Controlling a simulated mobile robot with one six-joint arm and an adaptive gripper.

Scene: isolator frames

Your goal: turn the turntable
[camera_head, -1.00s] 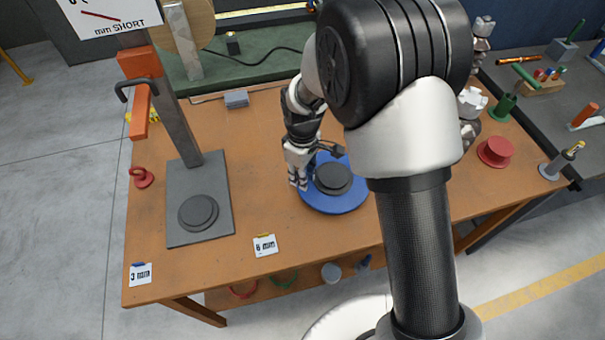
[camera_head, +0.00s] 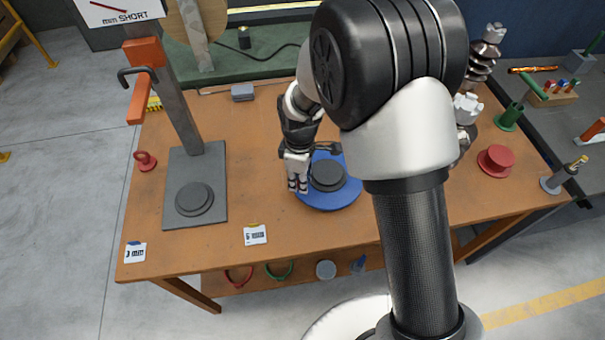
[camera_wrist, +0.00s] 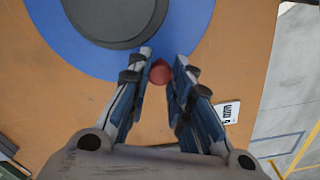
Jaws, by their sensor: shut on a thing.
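The turntable is a blue disc (camera_head: 330,201) on the brown workbench, with a stepped dark grey disc (camera_head: 327,174) on its middle. Both also show at the top of the wrist view, as the blue rim (camera_wrist: 65,45) and the grey disc (camera_wrist: 115,22). My gripper (camera_head: 298,187) points down at the turntable's left front edge. The knob is hidden in the head view. My arm covers part of the bench on the right.
A grey stand (camera_head: 195,205) with a column and orange arm is on the left of the bench. A red hook weight (camera_head: 145,160) and printed cards (camera_head: 255,235) lie near it. A red spool (camera_head: 496,160) is at the right. The bench front by the turntable is clear.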

